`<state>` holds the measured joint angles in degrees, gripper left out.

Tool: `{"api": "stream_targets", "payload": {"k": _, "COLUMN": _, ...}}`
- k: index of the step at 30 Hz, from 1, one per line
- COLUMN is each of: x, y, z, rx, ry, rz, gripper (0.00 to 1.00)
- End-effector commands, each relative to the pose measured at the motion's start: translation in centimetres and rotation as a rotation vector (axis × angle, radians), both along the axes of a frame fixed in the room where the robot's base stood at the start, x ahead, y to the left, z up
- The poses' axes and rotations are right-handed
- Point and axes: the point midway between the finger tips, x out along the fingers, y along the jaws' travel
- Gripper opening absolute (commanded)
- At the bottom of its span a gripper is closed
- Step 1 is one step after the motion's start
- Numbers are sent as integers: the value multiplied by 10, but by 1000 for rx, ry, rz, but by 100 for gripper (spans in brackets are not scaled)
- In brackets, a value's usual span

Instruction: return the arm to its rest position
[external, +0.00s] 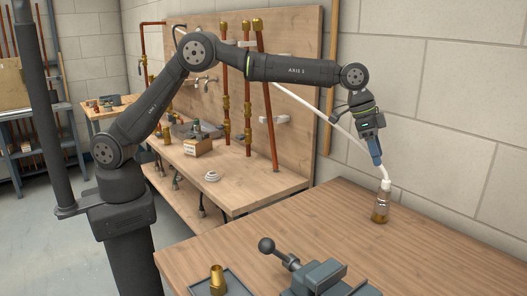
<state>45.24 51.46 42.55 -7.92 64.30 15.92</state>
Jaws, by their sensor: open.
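My gripper (377,162) hangs at the end of my arm over the right-hand wooden bench, pointing down. Its blue finger part is just above the white top end (386,185) of an upright fitting. The fitting has a pale metallic body and a brass base (380,216) and stands on the bench top. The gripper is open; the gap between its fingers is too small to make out. I cannot tell whether the fingers touch the white end. A white pipe (303,103) slants down from the backboard and passes behind the gripper.
A grey vise (325,278) and a tray with a brass fitting (217,280) are at the bench's front. Copper pipes (266,110) stand against a wooden backboard (295,60). The right bench's middle is clear.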

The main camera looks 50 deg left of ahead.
Motion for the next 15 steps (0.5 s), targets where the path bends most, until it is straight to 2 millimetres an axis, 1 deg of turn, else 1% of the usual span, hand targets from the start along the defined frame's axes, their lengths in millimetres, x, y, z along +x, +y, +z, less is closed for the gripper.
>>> {"api": "stream_targets", "payload": {"k": 1, "x": 1, "y": -3, "z": -10, "rx": 3, "ry": 3, "rz": -1, "gripper": 54}}
{"api": "stream_targets", "payload": {"k": 15, "x": 17, "y": -35, "z": -95, "rx": 2, "ry": 1, "rz": 1, "gripper": 54}}
